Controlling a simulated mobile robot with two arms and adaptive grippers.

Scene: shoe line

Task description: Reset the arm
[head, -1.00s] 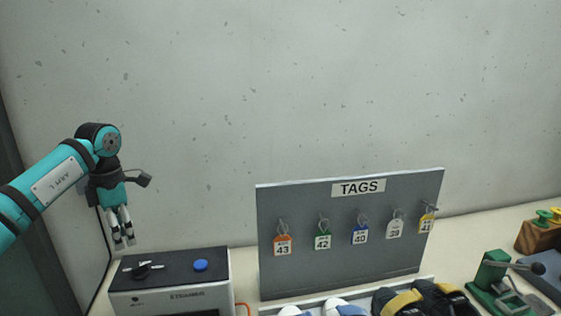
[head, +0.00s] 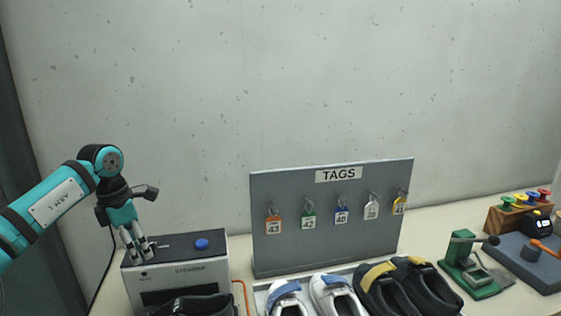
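My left gripper (head: 137,247) hangs at the left, fingers pointing down, in front of the left part of the grey steamer box (head: 182,276). Nothing shows between its fingers, but the gap between the fingertips is too small to judge. I cannot tell whether the fingers touch the box. My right gripper is not in the head view.
A grey TAGS board (head: 262,237) with several hanging tags stands behind white shoes (head: 335,296) and dark shoes (head: 405,287). A dark shoe (head: 195,306) is in front of the steamer. A green press (head: 470,265) and a wooden block (head: 505,221) stand at the right.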

